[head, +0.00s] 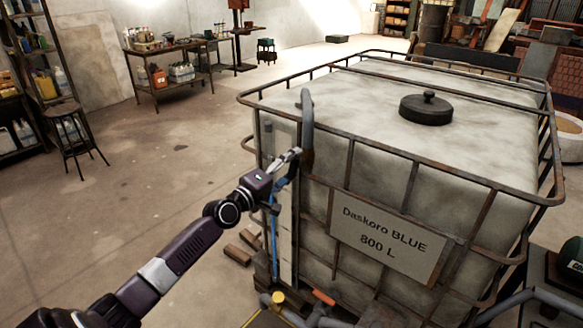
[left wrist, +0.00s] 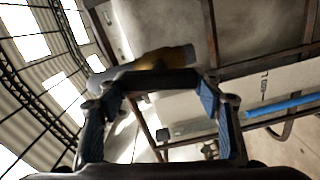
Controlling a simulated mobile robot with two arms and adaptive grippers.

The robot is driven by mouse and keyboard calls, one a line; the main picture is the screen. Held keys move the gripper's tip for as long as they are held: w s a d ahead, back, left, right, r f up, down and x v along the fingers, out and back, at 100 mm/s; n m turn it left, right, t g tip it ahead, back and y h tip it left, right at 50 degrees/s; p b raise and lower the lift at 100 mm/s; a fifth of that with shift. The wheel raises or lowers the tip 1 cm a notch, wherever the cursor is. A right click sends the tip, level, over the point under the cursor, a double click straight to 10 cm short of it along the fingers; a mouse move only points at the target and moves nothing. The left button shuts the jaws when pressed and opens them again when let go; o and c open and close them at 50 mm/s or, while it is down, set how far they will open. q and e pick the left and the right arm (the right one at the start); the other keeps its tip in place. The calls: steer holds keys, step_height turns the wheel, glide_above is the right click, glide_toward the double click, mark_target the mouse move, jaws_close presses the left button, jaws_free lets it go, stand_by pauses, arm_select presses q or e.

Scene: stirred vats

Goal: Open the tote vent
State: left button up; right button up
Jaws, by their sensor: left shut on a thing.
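The tote (head: 345,140) is a large pale tank in a rusty bar cage, with a sign reading "Daskoro BLUE 800 L" (head: 388,236). A round black lid with a knob (head: 427,109) sits on its top; I cannot tell whether this is the vent. My left gripper (head: 294,156) is at that corner, beside the pipe. In the left wrist view its fingers close on a dark bar (left wrist: 160,80) in front of the pipe's grey and brown part (left wrist: 165,60). My right gripper is out of view.
The cage's top rail (head: 400,150) runs around the tote. Wooden blocks (head: 237,254) lie on the floor there. A stool (head: 75,135) and workbench (head: 170,75) stand behind; the floor to the left is mostly clear.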

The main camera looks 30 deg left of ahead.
arm_select(q)
steer(key=shift+f+n, duration=0.1)
steer(key=shift+n, duration=1.4)
steer(key=o, duration=1.2)
steer(key=shift+c, duration=0.2)
steer(key=s+a, duration=0.1)
steer(key=s, duration=1.1)
steer(key=shift+f, duration=0.1)
